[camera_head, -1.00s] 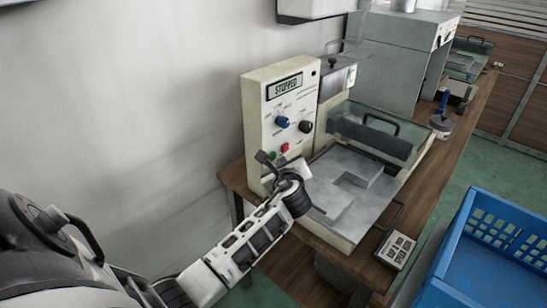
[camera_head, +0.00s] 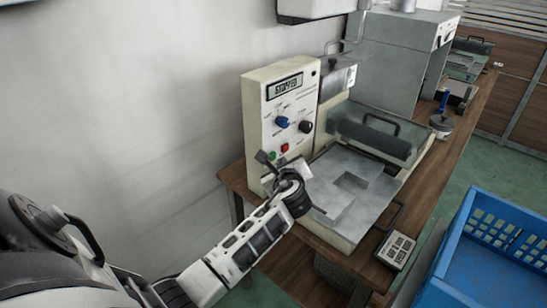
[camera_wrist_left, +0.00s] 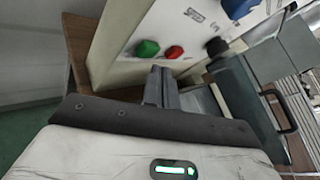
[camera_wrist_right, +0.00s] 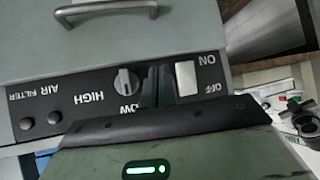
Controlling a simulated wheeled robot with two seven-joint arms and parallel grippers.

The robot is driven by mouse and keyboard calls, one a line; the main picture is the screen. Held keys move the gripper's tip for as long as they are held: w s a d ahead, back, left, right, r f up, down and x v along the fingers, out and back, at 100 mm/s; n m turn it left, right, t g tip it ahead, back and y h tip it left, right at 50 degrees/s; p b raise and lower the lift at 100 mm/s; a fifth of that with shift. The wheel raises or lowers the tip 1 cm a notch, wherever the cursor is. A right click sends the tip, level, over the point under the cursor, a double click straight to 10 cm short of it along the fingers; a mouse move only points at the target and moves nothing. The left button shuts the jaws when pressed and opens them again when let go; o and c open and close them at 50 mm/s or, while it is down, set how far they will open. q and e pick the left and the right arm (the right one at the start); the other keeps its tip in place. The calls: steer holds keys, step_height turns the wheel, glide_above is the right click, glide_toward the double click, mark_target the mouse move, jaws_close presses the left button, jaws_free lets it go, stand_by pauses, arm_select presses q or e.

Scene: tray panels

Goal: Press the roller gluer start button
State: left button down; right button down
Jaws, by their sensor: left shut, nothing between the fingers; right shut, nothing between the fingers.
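The roller gluer (camera_head: 256,125) is a cream machine on the wooden bench. Its display (camera_head: 284,87) appears to read STOPPED. Below are a blue knob, a black knob, a red button (camera_head: 285,148) and a green button (camera_head: 271,155). My left gripper (camera_head: 264,160) is shut and empty in front of the panel's lower part. In the left wrist view, the shut fingers (camera_wrist_left: 160,86) lie just below the green button (camera_wrist_left: 147,48) and red button (camera_wrist_left: 174,52); contact with neither is visible. My right gripper (camera_wrist_right: 157,86) shows only in its wrist view, shut and empty.
A grey panel (camera_head: 380,195) lies on the gluer's bed, before the dark roller (camera_head: 368,137). A blue crate (camera_head: 470,215) stands at right. A small sign (camera_head: 396,249) sits at the bench's front. My right gripper faces an air filter panel with a knob (camera_wrist_right: 126,80) and a switch (camera_wrist_right: 186,78).

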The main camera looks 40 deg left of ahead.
stand_by(0.7)
arm_select(q)
steer(key=shift+a, duration=0.45)
